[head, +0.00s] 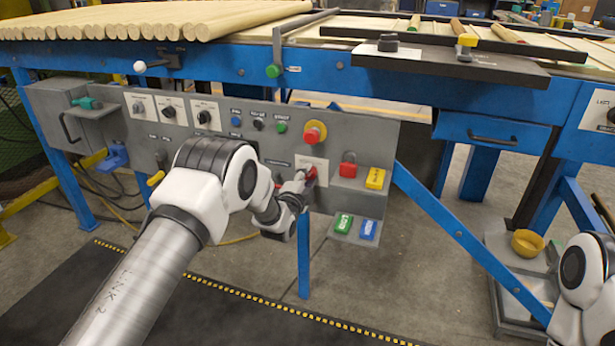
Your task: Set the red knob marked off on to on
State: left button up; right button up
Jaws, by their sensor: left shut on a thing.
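The red knob (310,172) sits on a white label plate (313,163) on the grey control panel (378,135). My left arm reaches in from the left, and my left gripper (303,178) is at the knob, shut on it. The gripper and wrist hide much of the knob and the lower part of its plate. The off and on marks are too small to read. My right arm shows at the lower right edge, but its gripper is out of view.
A red emergency button with a yellow ring (315,132) is just above the knob. A red block (348,165) and a yellow block (375,178) are to the right. Green (343,222) and blue (368,229) blocks are below right. A blue diagonal brace (460,233) runs further right.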

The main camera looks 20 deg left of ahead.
pick_arm(q)
jog(key=shift+m, duration=1.1)
jog(key=o, duration=1.1)
jog(key=shift+o, duration=0.2)
jog(key=shift+s, duration=0.1)
jog(key=s, duration=1.1)
jog(key=shift+s+a, duration=0.15)
jog(key=shift+s, duration=0.25)
